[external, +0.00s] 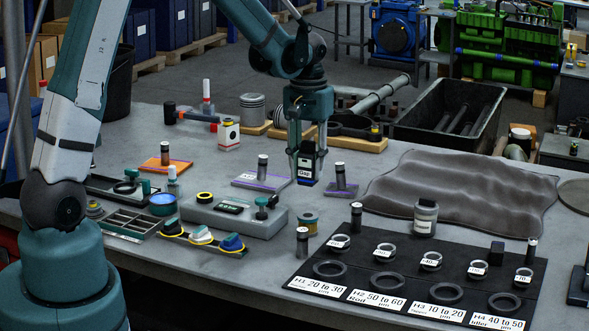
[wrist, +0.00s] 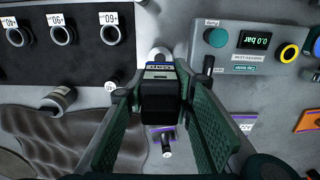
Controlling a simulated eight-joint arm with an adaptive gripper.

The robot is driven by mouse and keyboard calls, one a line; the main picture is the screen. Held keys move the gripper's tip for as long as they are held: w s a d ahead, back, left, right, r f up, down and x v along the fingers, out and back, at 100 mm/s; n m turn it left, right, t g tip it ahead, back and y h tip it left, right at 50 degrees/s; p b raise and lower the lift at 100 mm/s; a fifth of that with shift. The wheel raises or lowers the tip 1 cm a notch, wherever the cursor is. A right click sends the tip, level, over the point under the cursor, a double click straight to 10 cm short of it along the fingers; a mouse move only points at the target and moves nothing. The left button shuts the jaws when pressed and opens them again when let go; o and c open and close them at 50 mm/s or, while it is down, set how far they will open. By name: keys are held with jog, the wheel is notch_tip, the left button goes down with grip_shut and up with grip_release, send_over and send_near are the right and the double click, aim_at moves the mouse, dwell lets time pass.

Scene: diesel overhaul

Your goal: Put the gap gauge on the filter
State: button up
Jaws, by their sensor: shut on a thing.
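My gripper (external: 307,165) is shut on a small dark box with a blue-edged label, which appears to be the gap gauge (external: 305,172). In the wrist view the gauge (wrist: 160,98) sits upright between the two green finger pads. It is held over the table between two purple-edged plates; its exact height is hard to tell. I cannot tell for certain which object is the filter.
The grey tester (external: 232,218) stands front left. A black labelled ring board (external: 400,285) lies front right.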

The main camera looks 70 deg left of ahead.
aim_at(308, 141)
jog(key=shift+f, duration=2.2)
jog(key=shift+f, duration=2.05)
jog(key=shift+f, duration=0.2)
jog(key=o, duration=1.1)
jog(key=shift+r, duration=0.2)
jog(key=shift+r, duration=6)
